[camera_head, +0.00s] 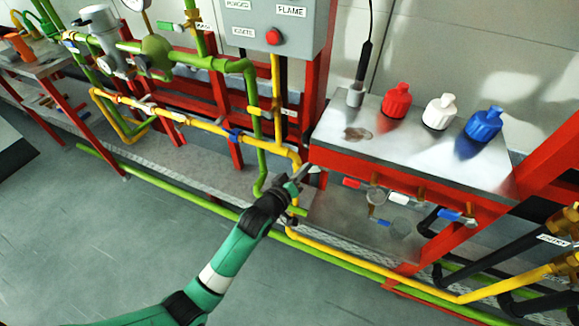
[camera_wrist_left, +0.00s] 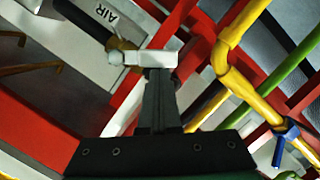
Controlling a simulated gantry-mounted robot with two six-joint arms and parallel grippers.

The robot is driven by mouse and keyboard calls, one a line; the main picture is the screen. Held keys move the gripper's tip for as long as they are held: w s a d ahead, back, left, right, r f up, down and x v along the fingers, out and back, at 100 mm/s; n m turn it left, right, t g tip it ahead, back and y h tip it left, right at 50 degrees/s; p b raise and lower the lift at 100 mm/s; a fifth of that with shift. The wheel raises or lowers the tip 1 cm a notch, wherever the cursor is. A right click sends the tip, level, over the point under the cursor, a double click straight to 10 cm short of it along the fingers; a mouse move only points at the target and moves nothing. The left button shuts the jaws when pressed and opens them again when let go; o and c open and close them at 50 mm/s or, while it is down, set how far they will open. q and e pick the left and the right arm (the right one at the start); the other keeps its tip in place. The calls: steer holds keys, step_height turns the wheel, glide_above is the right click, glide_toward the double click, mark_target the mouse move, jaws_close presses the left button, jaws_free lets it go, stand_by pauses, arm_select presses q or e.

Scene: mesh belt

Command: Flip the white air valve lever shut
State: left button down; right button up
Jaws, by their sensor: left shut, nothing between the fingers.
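In the left wrist view a white lever (camera_wrist_left: 152,58) lies across the picture just beyond the fingertips of my left gripper (camera_wrist_left: 158,75). It joins a brass valve body (camera_wrist_left: 120,45) with a black hose, beside a label reading AIR (camera_wrist_left: 105,15). The fingers are together with nothing between them; whether they touch the lever I cannot tell. In the head view my left gripper (camera_head: 302,173) is near the left front corner of the red-framed bench. A white lever (camera_head: 398,198) shows under the bench front, between a red lever (camera_head: 351,183) and a blue lever (camera_head: 448,214).
Red (camera_head: 396,100), white (camera_head: 440,112) and blue (camera_head: 484,125) knobbed objects stand on the bench top (camera_head: 350,135). Yellow pipes (camera_head: 294,155) and green pipes (camera_head: 253,110) run close to my gripper. The grey floor (camera_head: 60,230) is open at the lower left.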

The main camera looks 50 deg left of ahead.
arm_select(q)
steer(key=shift+w+d+f+n+t+h+b, duration=0.1)
steer(key=shift+d+f+n+t+h+b, duration=0.15)
steer(key=shift+f+n, duration=0.3)
steer(key=shift+f+n+t+h+b, duration=0.15)
steer(key=shift+f+n+b, duration=0.2)
steer(key=shift+n, duration=0.3)
steer(key=n, duration=0.1)
steer(key=d+f+n, duration=0.1)
steer(key=n, duration=0.1)
steer(key=w+d+f+n+t+b, duration=0.1)
steer(key=n, duration=0.1)
steer(key=shift+f, duration=0.1)
arm_select(e)
steer(key=shift+w+d+f, duration=0.1)
steer(key=shift+d+f, duration=0.05)
steer(key=shift+f, duration=0.5)
steer(key=shift+w+d+f, duration=0.1)
steer(key=shift+f, duration=0.5)
arm_select(q)
steer(key=shift+d, duration=0.1)
arm_select(e)
steer(key=shift+d, duration=0.1)
